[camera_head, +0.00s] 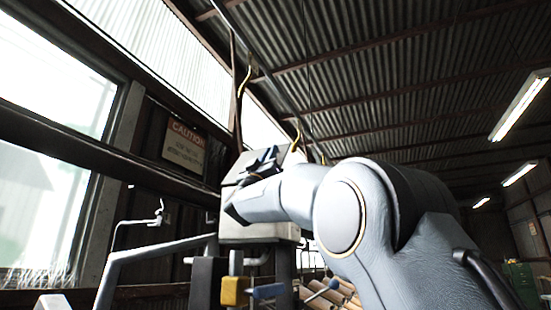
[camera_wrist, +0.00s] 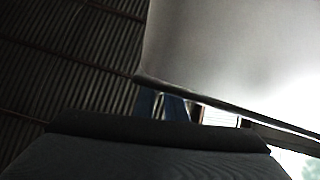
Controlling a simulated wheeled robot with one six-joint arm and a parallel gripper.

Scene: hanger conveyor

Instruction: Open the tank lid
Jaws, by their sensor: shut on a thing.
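The tank (camera_head: 255,232) is a worn pale-grey metal box in the middle of the head view, partly hidden behind my arm. My gripper (camera_head: 263,160), with dark blue fingers, is at the top of the tank. In the wrist view a large pale panel, which looks like the tank lid (camera_wrist: 235,50), fills the upper right. My gripper's blue fingers (camera_wrist: 168,107) are at its lower edge, shut on it. The exact grip and the hinge are hidden, and I cannot tell how far the lid is raised.
A bent grey pipe frame (camera_head: 150,250) stands at the left front. Hanger hooks (camera_head: 244,80) hang from an overhead rail. A caution sign (camera_head: 184,147) is on the wall.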

